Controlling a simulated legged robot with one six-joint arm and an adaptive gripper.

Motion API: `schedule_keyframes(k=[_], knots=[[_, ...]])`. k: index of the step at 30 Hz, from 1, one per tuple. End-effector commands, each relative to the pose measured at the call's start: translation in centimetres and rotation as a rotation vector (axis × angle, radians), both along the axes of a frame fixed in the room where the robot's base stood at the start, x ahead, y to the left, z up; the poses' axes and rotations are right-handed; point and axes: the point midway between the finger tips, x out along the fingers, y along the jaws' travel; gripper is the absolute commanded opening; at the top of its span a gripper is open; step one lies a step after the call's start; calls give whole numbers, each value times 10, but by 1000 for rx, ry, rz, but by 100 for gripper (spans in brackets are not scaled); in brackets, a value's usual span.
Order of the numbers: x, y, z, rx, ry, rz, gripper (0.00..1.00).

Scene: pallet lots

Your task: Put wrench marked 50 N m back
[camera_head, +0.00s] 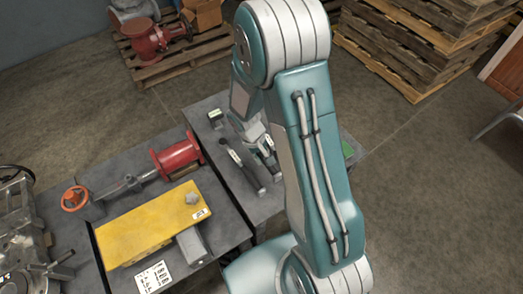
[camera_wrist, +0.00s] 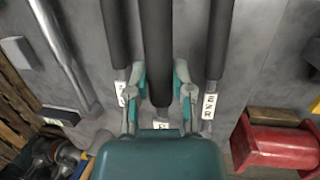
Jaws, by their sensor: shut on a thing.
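In the wrist view three wrenches with dark handles lie side by side on a grey surface, each with a white tag near the bottom. My gripper (camera_wrist: 160,76) is shut on the middle wrench (camera_wrist: 158,40), with a teal finger on each side of its handle. The left wrench (camera_wrist: 116,30) and right wrench (camera_wrist: 217,40) are close beside the fingers. The tags are too small or turned to read, so I cannot tell which is 50 N m. In the head view my gripper (camera_head: 264,146) is low over the grey table, partly hidden by my arm, beside a dark-handled wrench (camera_head: 245,168).
A chrome bar (camera_wrist: 58,45) lies at left in the wrist view, and a red flanged part (camera_wrist: 275,145) at lower right. In the head view a yellow block (camera_head: 150,226) and red flanged spool (camera_head: 177,158) stand on the left bench. Pallets (camera_head: 420,40) are behind.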

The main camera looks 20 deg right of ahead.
Motion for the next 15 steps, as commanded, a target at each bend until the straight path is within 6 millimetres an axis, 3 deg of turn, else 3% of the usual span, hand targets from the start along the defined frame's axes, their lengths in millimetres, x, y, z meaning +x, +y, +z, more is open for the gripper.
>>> schedule_keyframes(k=[15], knots=[[0, 0, -46, 0, 0, 0, 0]])
